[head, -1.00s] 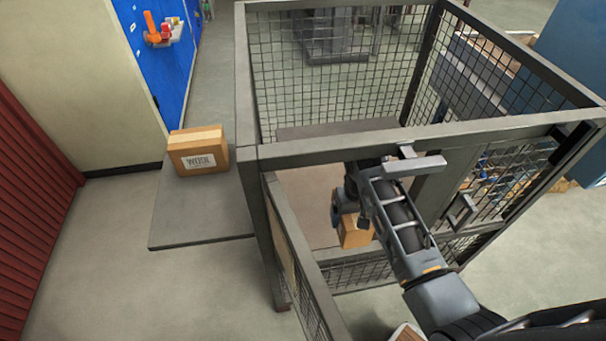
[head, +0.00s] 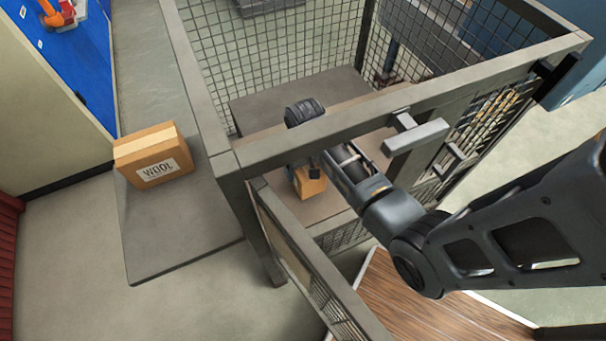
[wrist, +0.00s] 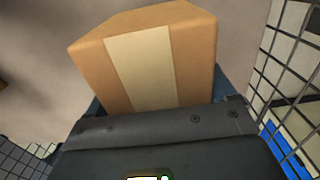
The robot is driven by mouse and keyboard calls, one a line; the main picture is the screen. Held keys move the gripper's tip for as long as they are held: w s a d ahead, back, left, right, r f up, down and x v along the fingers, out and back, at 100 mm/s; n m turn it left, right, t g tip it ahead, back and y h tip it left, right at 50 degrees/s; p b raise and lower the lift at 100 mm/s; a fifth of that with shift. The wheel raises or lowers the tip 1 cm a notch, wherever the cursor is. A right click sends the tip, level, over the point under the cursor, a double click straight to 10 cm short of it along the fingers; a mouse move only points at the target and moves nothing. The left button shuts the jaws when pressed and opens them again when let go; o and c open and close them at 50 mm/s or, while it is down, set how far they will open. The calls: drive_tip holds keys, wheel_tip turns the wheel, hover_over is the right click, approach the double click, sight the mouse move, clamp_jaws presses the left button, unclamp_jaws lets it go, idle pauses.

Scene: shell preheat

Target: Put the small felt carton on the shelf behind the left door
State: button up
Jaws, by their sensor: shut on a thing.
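The small carton (head: 312,187), tan with a paler tape strip, is held in my gripper (head: 303,170), inside the mesh cage. Its label does not show, so I cannot read felt on it. In the wrist view the carton (wrist: 150,62) fills the space past the gripper body, with blue-grey fingers partly visible at its sides. The left door (head: 300,262) of the cage stands open, swung toward me. Behind the doorway is a brownish shelf (head: 262,148). I cannot tell whether the carton touches it.
A larger carton marked WOOL (head: 153,158) sits on a grey slab (head: 165,235) outside the cage at left. The cage's top front bar (head: 330,122) crosses above my arm. The right door with its handle (head: 418,132) looks shut. A raised grey board (head: 300,95) lies deeper inside.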

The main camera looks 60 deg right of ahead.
drive_tip(key=shift+f+b, duration=0.3)
drive_tip(key=shift+f, duration=1.8)
drive_tip(key=o, duration=1.1)
drive_tip(key=shift+f, duration=0.1)
drive_tip(key=shift+c, duration=0.2)
